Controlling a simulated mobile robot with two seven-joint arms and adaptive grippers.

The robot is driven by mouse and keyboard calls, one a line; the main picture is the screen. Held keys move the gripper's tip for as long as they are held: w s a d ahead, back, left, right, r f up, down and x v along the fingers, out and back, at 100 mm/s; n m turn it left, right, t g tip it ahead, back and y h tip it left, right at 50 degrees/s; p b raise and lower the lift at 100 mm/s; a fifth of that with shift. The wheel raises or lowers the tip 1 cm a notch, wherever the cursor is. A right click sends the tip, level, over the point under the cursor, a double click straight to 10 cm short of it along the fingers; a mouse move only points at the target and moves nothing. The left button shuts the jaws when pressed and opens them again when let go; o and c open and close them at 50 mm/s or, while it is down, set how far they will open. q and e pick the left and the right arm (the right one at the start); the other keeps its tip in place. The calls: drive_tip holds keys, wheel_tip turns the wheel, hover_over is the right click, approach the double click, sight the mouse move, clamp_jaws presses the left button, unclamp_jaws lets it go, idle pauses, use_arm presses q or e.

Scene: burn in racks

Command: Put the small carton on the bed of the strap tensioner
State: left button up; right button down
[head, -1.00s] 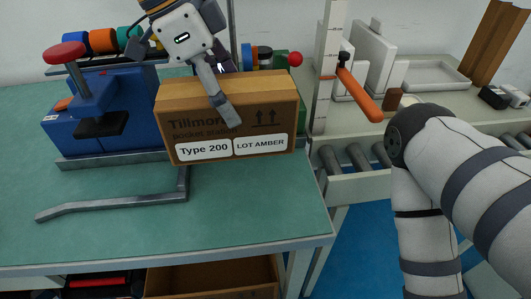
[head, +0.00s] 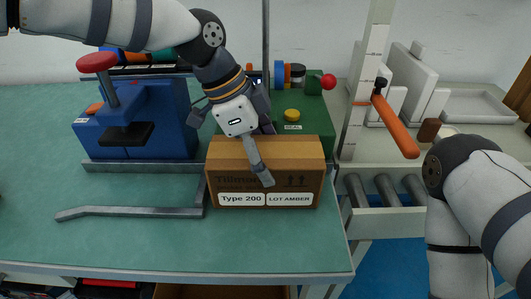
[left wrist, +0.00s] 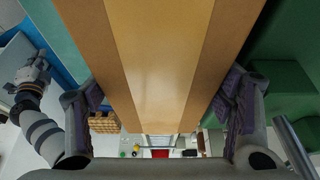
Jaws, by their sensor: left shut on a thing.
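The small carton (head: 265,180) is a brown box labelled "Type 200" and "LOT AMBER". My left gripper (head: 264,150) is shut on it from above, one finger down its front face. In the left wrist view the carton (left wrist: 163,60) fills the middle between both fingers. I cannot tell whether its underside touches the bench. Behind it stands a green machine (head: 318,118) with a yellow "SEAL" button, partly hidden by the carton and gripper. I cannot tell if this is the strap tensioner. My right gripper (left wrist: 30,75) seems to show small in the left wrist view.
A blue press (head: 165,120) with a red knob stands left on the green bench (head: 120,240). A bent metal bar (head: 130,212) lies left of the carton. An upright post with an orange handle (head: 395,125) and rollers (head: 385,190) are to the right. The bench front is clear.

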use_arm(q)
drive_tip(key=shift+r, duration=0.1)
drive_tip(key=o, duration=1.7)
drive_tip(key=v, duration=1.2)
